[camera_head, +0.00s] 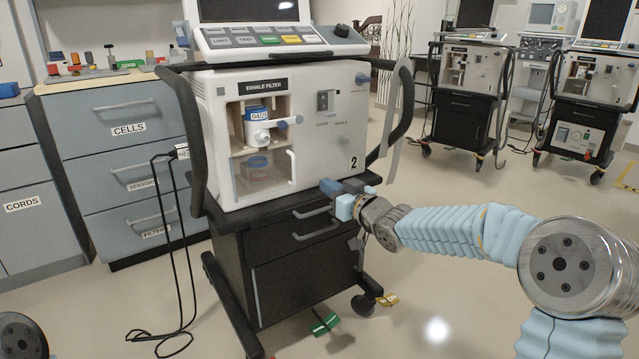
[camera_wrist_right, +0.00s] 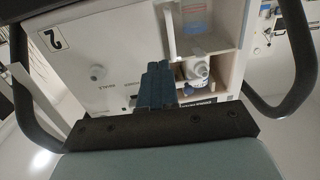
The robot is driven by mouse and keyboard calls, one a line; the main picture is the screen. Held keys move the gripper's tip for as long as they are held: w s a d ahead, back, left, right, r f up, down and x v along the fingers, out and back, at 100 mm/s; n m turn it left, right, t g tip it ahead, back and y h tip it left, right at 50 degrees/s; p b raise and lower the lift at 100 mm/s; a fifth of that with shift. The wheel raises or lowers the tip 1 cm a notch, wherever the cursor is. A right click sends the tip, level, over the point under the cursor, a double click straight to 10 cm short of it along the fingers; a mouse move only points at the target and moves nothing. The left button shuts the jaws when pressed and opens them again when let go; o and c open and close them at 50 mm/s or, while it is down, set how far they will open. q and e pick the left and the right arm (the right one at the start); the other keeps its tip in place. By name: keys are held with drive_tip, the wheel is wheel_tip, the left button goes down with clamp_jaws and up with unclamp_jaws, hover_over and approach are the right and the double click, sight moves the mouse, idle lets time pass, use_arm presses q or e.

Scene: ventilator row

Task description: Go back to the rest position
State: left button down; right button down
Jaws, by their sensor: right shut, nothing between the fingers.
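My right gripper (camera_head: 331,188) is in front of the lower right part of the ventilator marked 2 (camera_head: 335,115), just above its black cart. In the right wrist view its dark blue fingers (camera_wrist_right: 157,84) are together with nothing between them, pointing at the ventilator front. Whether they touch the ventilator is unclear. The right arm comes in from the lower right. My left gripper is not in view.
The exhale filter bay holds a blue-topped filter (camera_head: 257,128). The black cart (camera_head: 290,250) has drawer handles close below my right gripper. A grey drawer cabinet (camera_head: 125,170) stands left, with a cable loop between. Floor at right is clear; more ventilators (camera_head: 470,75) stand behind.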

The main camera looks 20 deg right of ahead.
drive_tip(key=d+v, duration=0.1)
drive_tip(key=v, duration=0.4)
drive_tip(key=s+a+f+m+g+h+p, duration=0.1)
drive_tip(key=s+a+f+m+g+p, duration=0.15)
drive_tip(key=f, duration=0.65)
drive_tip(key=s+a+f+m+g+p, duration=0.1)
drive_tip(key=s+a+f+g, duration=0.2)
drive_tip(key=f, duration=0.6)
drive_tip(key=s+a+f+m+g+h+p, duration=0.1)
drive_tip(key=s+a+f+g+p, duration=0.15)
drive_tip(key=f, duration=0.65)
drive_tip(key=s+a+f+g+p, duration=0.1)
drive_tip(key=s+f, duration=0.3)
drive_tip(key=s, duration=0.4)
drive_tip(key=s+a+f+m+g+p, duration=0.1)
drive_tip(key=s+a+f+g, duration=0.1)
drive_tip(key=s+f+g, duration=0.2)
drive_tip(key=s+a+f+g+p, duration=0.1)
drive_tip(key=s+f, duration=0.4)
drive_tip(key=s, duration=0.6)
drive_tip(key=shift+s+a+g, duration=0.3)
drive_tip(key=shift+a+g, duration=0.4)
drive_tip(key=shift+g, duration=0.3)
drive_tip(key=shift+m, duration=0.25)
